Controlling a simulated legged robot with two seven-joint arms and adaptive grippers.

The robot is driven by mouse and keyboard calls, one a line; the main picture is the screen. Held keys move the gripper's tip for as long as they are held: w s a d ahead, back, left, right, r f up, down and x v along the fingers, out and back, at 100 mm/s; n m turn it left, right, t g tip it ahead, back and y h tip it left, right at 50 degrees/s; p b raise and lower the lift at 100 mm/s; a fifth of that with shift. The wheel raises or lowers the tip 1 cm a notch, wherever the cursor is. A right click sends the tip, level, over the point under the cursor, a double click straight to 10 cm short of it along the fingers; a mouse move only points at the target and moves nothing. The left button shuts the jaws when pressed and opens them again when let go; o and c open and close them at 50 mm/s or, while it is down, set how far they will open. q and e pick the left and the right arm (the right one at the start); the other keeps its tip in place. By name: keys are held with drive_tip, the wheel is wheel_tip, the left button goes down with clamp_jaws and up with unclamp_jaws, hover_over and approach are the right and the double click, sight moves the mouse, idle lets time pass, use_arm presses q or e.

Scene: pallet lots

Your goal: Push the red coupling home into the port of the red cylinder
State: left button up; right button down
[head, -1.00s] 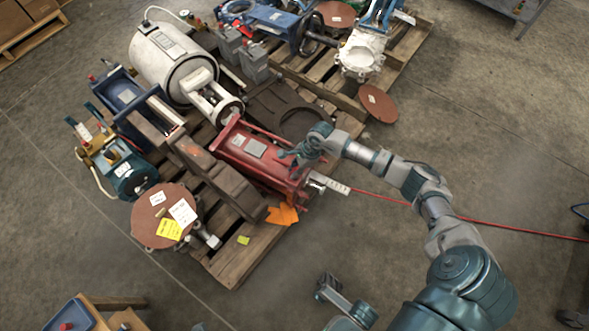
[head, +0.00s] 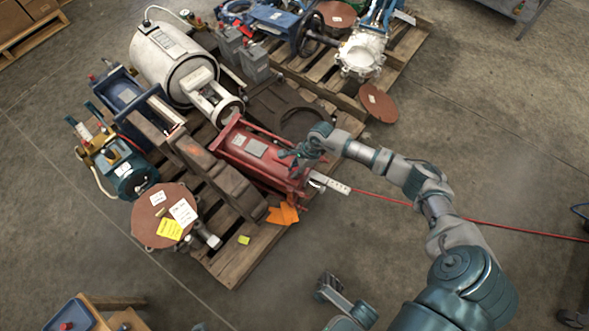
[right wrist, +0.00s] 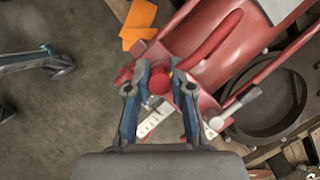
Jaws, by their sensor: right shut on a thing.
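The red cylinder (head: 262,158) lies on a wooden pallet, its near end toward my right arm. My right gripper (head: 298,160) is at that end. In the right wrist view my right gripper (right wrist: 160,88) has its two fingers on either side of the round red coupling (right wrist: 158,83) and is shut on it. The coupling is close against the red cylinder (right wrist: 215,60); its port is hidden, so I cannot tell how deep it sits. My left gripper (head: 332,290) is low in the head view, away from the cylinder; its fingers are unclear.
A white marked strip (head: 330,184) sticks out beside the cylinder's end. A red hose (head: 480,221) runs right across the floor. Orange sheets (head: 283,214) lie at the pallet's (head: 238,262) edge. A brown beam (head: 235,188) lies along the cylinder. The floor at right is mostly clear.

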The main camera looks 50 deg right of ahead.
drive_tip(key=shift+f, duration=0.15)
drive_tip(key=shift+f+b, duration=0.3)
drive_tip(key=c, duration=0.9)
unclamp_jaws()
drive_tip(key=shift+c, duration=0.2)
drive_tip(key=v, duration=1.2)
drive_tip(key=shift+f, duration=0.15)
